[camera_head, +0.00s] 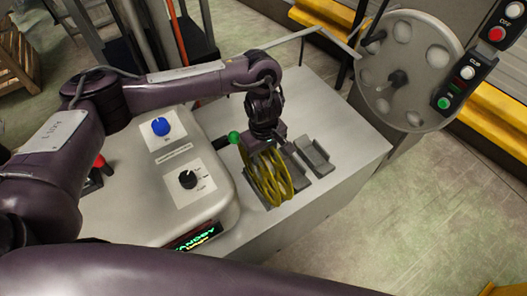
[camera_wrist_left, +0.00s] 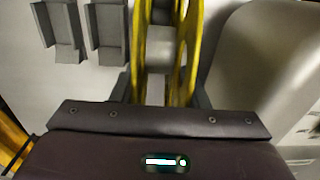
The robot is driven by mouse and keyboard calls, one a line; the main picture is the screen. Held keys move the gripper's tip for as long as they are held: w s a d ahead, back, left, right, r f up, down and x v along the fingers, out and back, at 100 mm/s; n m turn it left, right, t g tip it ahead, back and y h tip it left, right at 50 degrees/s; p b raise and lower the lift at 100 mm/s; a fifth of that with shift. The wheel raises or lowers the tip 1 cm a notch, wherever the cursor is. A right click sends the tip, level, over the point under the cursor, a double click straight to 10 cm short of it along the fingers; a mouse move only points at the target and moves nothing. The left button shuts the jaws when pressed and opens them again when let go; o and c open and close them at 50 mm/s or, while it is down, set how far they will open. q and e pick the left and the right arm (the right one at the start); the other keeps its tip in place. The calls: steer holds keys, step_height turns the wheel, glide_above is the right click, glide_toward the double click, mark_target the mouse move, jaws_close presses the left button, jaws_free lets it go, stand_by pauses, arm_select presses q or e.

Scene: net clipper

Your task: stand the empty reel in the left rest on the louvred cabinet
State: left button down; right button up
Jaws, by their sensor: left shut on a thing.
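The empty reel (camera_head: 268,180), with yellow rims and spokes, stands on edge at the left end of the row of grey rests. My left gripper (camera_head: 266,143) is above it, pointing down and shut on its upper part. In the left wrist view the reel's two yellow rims (camera_wrist_left: 186,60) run away from the gripper with a grey hub between them. Two bare grey rests (camera_head: 313,155) show to its right; they also show in the left wrist view (camera_wrist_left: 106,32). The left rest is mostly hidden by the reel; I cannot tell whether the reel touches it. The louvred cabinet (camera_head: 335,115) has a pale top.
A control box with a blue knob (camera_head: 161,127), a black knob (camera_head: 188,180) and a green-tipped lever (camera_head: 233,137) stands close left of the reel. A large grey disc (camera_head: 408,70) and a button panel (camera_head: 465,75) are at the upper right. The cabinet's right top is clear.

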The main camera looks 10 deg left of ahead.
arm_select(q)
steer(key=shift+f, duration=0.1)
steer(key=c, duration=0.8)
jaws_free()
step_height(320, 180, up, 12)
steer(key=shift+r, duration=0.15)
